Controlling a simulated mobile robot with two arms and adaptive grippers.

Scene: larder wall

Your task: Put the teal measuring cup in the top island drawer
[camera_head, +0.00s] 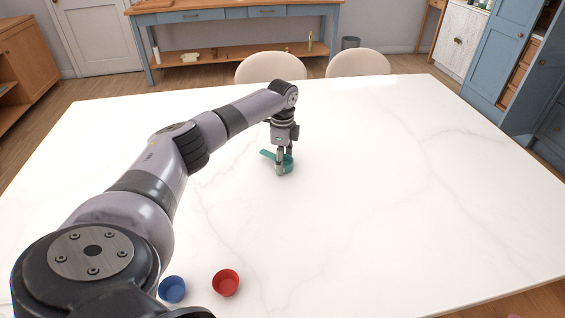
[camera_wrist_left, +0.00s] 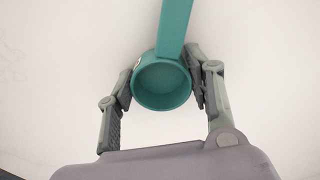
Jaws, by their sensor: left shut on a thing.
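The teal measuring cup (camera_head: 287,164) is near the middle of the white marble table in the head view, its handle pointing left. My left gripper (camera_head: 281,168) points straight down and is shut on it. In the left wrist view the cup (camera_wrist_left: 162,84) sits between the two fingers of the gripper (camera_wrist_left: 163,88), pads against both sides of its bowl, open side toward the camera and handle running up. I cannot tell if the cup touches the table. The top island drawer cannot be made out in these views. My right gripper does not show.
A blue cup (camera_head: 172,289) and a red cup (camera_head: 226,283) stand at the near edge of the table (camera_head: 420,180). Two cream chairs (camera_head: 271,67) are behind its far edge. Blue cabinets (camera_head: 497,60) stand at the right. The table's right half is clear.

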